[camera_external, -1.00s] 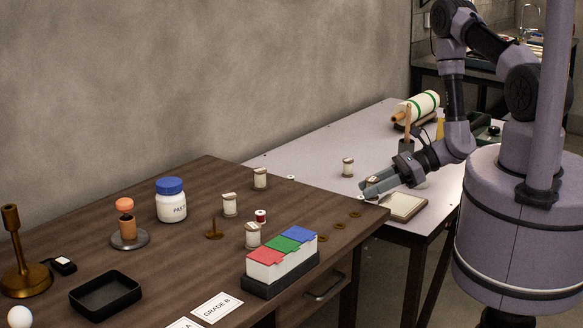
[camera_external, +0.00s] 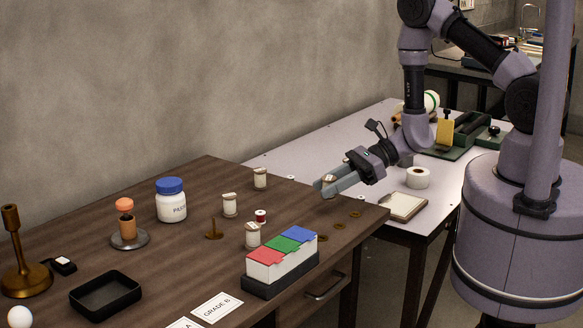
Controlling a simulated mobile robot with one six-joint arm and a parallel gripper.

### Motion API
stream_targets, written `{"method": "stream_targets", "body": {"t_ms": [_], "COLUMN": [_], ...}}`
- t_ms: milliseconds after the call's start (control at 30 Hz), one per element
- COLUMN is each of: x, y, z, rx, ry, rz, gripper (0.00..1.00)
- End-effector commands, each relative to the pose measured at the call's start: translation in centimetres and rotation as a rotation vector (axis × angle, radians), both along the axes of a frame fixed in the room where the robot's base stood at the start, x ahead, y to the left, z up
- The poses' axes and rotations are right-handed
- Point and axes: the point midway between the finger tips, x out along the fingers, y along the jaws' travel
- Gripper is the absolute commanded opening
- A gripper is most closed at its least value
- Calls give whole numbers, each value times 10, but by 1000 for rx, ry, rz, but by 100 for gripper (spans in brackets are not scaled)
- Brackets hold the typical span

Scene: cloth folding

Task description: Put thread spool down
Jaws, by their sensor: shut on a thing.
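My gripper (camera_external: 325,187) is shut on a thread spool (camera_external: 329,178), of which only a small pale and tan part shows between the fingers. It is held in the air near the right end of the brown wooden table (camera_external: 190,260), by its border with the white table. Several pale thread spools stand upright on the brown table: one at the back (camera_external: 260,178), one in the middle (camera_external: 230,204) and one nearer the front (camera_external: 253,236). A small red spool (camera_external: 260,216) stands between them.
A box with red, green and blue lids (camera_external: 282,262) stands at the front right of the brown table. Flat brass rings (camera_external: 338,226) lie below my gripper. A blue-capped jar (camera_external: 171,202) and black tray (camera_external: 105,295) are further left. The white table (camera_external: 290,162) holds a white roll (camera_external: 418,177).

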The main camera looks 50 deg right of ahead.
Motion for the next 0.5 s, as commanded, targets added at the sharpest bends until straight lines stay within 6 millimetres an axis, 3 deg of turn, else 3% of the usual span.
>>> {"method": "stream_targets", "body": {"t_ms": [167,333,500], "x": [18,18,18], "y": [5,4,4], "z": [-9,-40,-37], "rx": [0,2,0], "ry": [2,4,2], "rz": [-2,-3,-2], "gripper": [0,0,0]}}
